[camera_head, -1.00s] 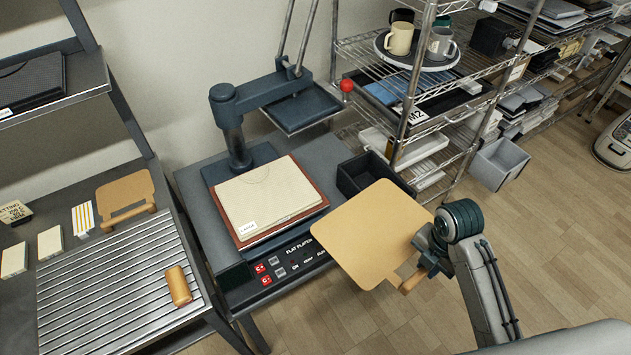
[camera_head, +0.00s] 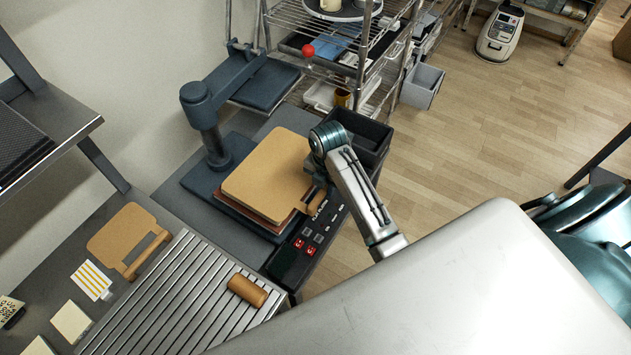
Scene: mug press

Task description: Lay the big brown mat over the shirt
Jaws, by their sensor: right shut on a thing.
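My left gripper is not in view.
The press's upper plate (camera_head: 265,84) is swung away behind. A black bin (camera_head: 358,138) stands close to my right wrist. A smaller brown mat (camera_head: 125,236) and a brown roller (camera_head: 247,290) are on the left bench. A wire rack stands behind.

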